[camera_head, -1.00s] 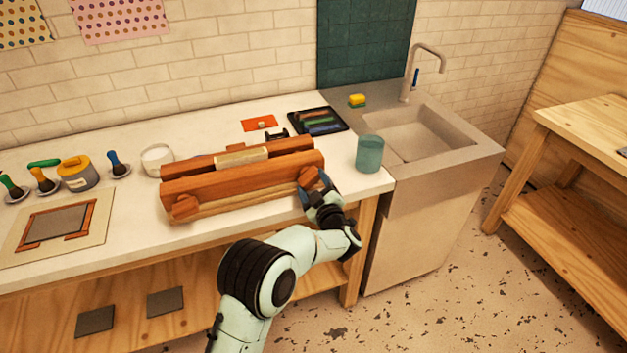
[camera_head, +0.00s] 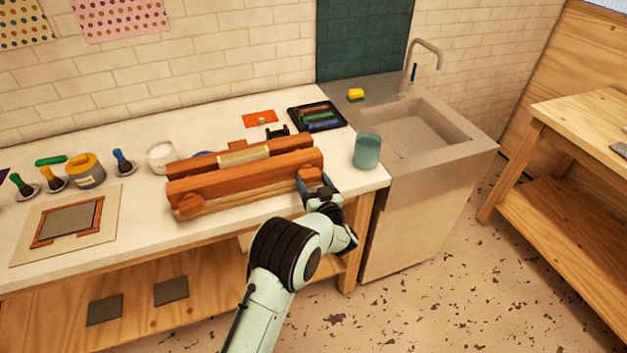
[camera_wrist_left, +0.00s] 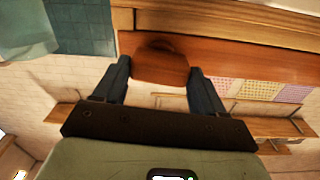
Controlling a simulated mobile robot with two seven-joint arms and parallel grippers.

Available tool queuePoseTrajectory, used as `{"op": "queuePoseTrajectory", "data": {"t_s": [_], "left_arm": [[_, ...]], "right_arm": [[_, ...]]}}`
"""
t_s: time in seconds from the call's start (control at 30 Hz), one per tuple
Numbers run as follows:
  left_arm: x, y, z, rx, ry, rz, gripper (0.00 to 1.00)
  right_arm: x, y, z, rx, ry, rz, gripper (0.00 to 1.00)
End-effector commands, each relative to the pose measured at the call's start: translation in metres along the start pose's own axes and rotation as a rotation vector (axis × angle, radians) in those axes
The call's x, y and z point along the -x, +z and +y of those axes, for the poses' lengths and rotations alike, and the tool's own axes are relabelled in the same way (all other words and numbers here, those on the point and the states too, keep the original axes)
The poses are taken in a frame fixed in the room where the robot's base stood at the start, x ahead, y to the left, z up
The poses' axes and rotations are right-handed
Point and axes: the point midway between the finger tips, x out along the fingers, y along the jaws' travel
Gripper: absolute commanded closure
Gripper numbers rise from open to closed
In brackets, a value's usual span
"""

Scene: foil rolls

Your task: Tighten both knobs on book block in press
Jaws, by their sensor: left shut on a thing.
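The wooden book press (camera_head: 245,175) lies along the front of the white worktop, with a pale book block (camera_head: 244,156) showing between its reddish-brown beams. The left knob (camera_head: 190,206) sits on the press's front face, free of any gripper. My left gripper (camera_head: 312,185) is at the right end of the press, shut on the right knob (camera_head: 309,172), which it partly hides. In the left wrist view the right knob (camera_wrist_left: 160,66) is a brown block between the two dark fingers of my left gripper (camera_wrist_left: 159,68), against the beam. My right gripper is not in view.
A teal cup (camera_head: 367,151) stands right of the press, near the sink (camera_head: 415,135). A white mug (camera_head: 161,157) stands behind its left end. The worktop's front edge is close to the press.

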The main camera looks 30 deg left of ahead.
Motion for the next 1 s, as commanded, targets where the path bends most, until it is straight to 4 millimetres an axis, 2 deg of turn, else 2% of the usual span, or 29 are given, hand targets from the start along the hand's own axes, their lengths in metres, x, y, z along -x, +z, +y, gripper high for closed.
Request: {"op": "queuePoseTrajectory", "data": {"t_s": [0.03,0.6,0.63,0.7,1.0], "left_arm": [[0.0031,0.0053,0.0014,-0.018,0.004,-0.012,0.60],[0.0033,0.0071,0.0008,-0.049,0.004,-0.014,0.60],[0.0033,0.0071,0.0008,-0.048,0.004,-0.014,0.23],[0.0029,0.0065,0.0008,-0.048,0.004,-0.012,0.04],[0.0023,0.0030,0.0001,-0.044,0.001,-0.005,0.04]], "right_arm": [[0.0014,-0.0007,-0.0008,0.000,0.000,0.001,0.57],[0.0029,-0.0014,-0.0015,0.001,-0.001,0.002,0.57],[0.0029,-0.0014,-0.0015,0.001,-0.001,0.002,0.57],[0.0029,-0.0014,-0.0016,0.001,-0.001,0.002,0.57],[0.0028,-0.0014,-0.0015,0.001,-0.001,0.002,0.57]]}}
